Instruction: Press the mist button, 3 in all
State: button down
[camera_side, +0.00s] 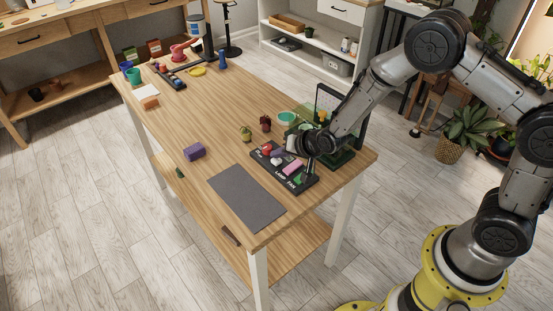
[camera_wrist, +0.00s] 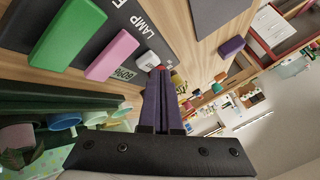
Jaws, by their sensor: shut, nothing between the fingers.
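A dark control panel (camera_side: 312,187) lies near the table's right end. Its controls are a red button (camera_side: 266,148), a small white block, a pink block (camera_side: 292,169) and a green block (camera_side: 299,179). "LAMP" and "FAN" are printed in front; the label by the red button is too small to read. In the wrist view, the white block (camera_wrist: 147,60), pink block (camera_wrist: 112,54) and green block (camera_wrist: 67,32) show, beside a small counter display (camera_wrist: 123,74). My gripper (camera_wrist: 160,72) is shut and empty, its tips by a mostly hidden red part; contact cannot be told.
A grey mat (camera_side: 246,197) lies left of the panel, with a purple block (camera_side: 194,151) beyond it. A dark-framed green stand is close beside my wrist. The table's middle is mostly clear.

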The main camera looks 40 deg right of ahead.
aim_at(279, 162)
jog(key=shift+f, duration=0.5)
dwell(0.6)
jog(key=shift+r, duration=0.95)
jog(key=shift+r, duration=2.55)
dwell(0.5)
notch_tip(279, 162, up, 4)
jog(key=shift+f, duration=0.1)
dwell(0.3)
